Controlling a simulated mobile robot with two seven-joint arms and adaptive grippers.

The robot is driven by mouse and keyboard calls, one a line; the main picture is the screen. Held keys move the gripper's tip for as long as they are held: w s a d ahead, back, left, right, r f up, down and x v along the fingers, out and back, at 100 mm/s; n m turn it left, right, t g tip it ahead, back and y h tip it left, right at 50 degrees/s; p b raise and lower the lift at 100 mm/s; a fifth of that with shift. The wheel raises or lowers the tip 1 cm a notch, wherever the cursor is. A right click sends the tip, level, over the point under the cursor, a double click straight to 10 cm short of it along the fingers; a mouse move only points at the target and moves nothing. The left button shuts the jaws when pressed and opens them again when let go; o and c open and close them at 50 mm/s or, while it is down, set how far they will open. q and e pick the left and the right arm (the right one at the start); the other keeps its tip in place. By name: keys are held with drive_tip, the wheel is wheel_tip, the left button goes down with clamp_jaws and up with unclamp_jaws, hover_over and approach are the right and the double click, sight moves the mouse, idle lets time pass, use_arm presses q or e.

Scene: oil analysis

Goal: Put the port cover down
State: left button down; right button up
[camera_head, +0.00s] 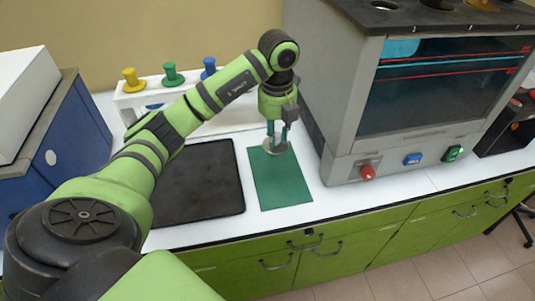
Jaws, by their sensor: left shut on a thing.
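My left gripper (276,138) points down over the green mat and is shut on the port cover (275,148), a small grey disc. The cover is at the far part of the green mat (283,186); I cannot tell whether it touches the mat or hangs just above it. My right gripper is not in view.
A black tray (200,196) lies left of the mat. A white rack (130,101) with yellow, green and blue knobbed pieces stands behind my arm. A grey machine (345,160) with a dark window and buttons stands close on the right. White counter shows around the mat.

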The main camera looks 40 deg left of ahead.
use_arm(q)
drive_tip(key=f, duration=0.2)
drive_tip(key=f+p, duration=0.1)
drive_tip(key=f, duration=0.3)
drive_tip(key=shift+w+d+f, duration=0.15)
drive_tip(key=shift+w+d, duration=0.15)
wheel_tip(320, 180, down, 3)
drive_tip(key=shift+f+p, duration=0.1)
drive_tip(key=shift+p, duration=0.6)
drive_tip(key=shift+f, duration=0.25)
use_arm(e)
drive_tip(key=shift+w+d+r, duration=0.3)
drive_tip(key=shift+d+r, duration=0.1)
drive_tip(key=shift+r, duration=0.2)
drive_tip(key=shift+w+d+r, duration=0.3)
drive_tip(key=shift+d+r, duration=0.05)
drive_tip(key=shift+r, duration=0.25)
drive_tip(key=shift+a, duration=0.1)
use_arm(q)
drive_tip(key=shift+f, duration=0.2)
drive_tip(key=c, duration=1)
unclamp_jaws()
drive_tip(key=shift+c, duration=0.2)
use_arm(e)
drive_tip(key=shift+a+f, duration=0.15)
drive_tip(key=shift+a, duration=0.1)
